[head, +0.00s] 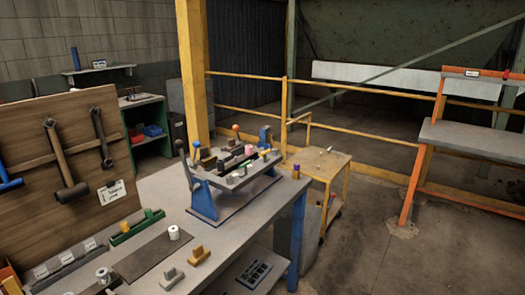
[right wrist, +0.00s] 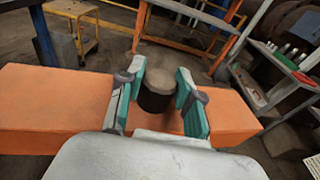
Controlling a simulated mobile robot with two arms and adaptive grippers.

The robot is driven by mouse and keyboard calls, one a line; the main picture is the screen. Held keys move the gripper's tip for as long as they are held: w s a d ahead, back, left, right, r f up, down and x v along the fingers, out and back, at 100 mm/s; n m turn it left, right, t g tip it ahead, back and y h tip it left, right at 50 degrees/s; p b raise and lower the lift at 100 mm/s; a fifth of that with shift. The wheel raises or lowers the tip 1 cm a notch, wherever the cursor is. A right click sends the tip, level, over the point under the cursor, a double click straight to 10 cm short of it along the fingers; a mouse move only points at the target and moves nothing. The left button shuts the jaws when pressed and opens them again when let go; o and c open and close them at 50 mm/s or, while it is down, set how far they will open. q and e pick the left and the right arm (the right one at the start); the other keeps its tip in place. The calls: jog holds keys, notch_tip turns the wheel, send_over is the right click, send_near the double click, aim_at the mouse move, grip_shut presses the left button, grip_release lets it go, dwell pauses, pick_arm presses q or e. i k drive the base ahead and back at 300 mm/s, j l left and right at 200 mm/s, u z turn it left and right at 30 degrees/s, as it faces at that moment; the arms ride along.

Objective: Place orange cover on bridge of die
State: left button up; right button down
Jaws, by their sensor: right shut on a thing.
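The orange cover (right wrist: 50,105) is a long flat-sided block spanning the right wrist view from left to right. My right gripper (right wrist: 158,88) has its two teal fingers on either side of a dark round knob (right wrist: 155,100) with a grey top, at the middle of the cover. It is shut on the cover; the exact contact is partly hidden. In the head view the die (head: 235,176) stands on the grey workbench, with blue end brackets, levers and several small parts along its raised bridge. The cover and both my grippers are outside the head view.
The workbench (head: 170,198) also bears white rolls, wooden-handled pieces and a green tray (head: 136,227). A tool board (head: 50,165) stands at left. A yellow cart (head: 325,165) is beyond the bench's right end. The right wrist view shows a shelf rack (right wrist: 285,70). Floor at right is open.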

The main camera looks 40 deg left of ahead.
aim_at(235, 162)
jog(key=i+z, duration=0.2)
jog(key=i, duration=0.5)
jog(key=i+z, duration=0.15)
jog(key=i, duration=0.55)
jog(key=i+j+z, duration=0.2)
jog(key=i, duration=0.45)
jog(key=i+u, duration=0.25)
jog(key=u, duration=0.2)
jog(key=i+l+u, duration=0.15)
jog(key=u, duration=0.3)
jog(key=i+l+u, duration=0.4)
jog(key=j+u, duration=0.1)
jog(key=u, duration=2.25)
jog(key=j, duration=0.1)
